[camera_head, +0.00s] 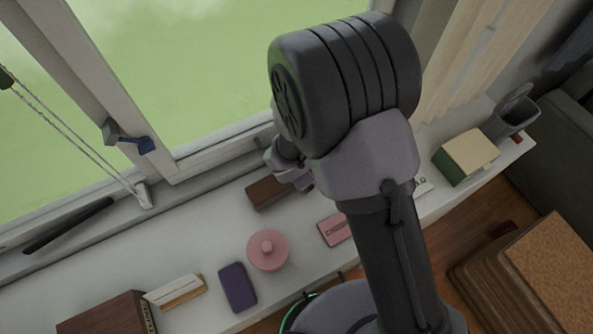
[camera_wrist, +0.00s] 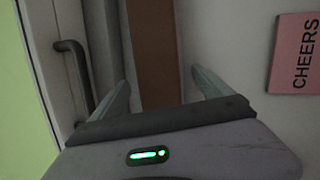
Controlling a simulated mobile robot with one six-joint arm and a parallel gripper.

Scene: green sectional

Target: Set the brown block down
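The brown block (camera_head: 270,191) lies on the white windowsill close to the window frame, partly hidden by my gripper in the head view. In the wrist view the brown block (camera_wrist: 152,50) runs up the picture between my two fingers. My gripper (camera_wrist: 160,78) has its fingers apart, with a visible gap between the right fingertip and the block. The left fingertip is near the block's left edge; whether it touches cannot be told. My gripper's fingers are mostly hidden behind the arm in the head view.
A pink lidded pot (camera_head: 267,250), a purple case (camera_head: 237,287) and a pink "CHEERS" card (camera_wrist: 294,54) are on the sill (camera_head: 215,225). A green-and-cream box (camera_head: 466,157) stands farther right. The window handle (camera_wrist: 78,72) is left of my gripper.

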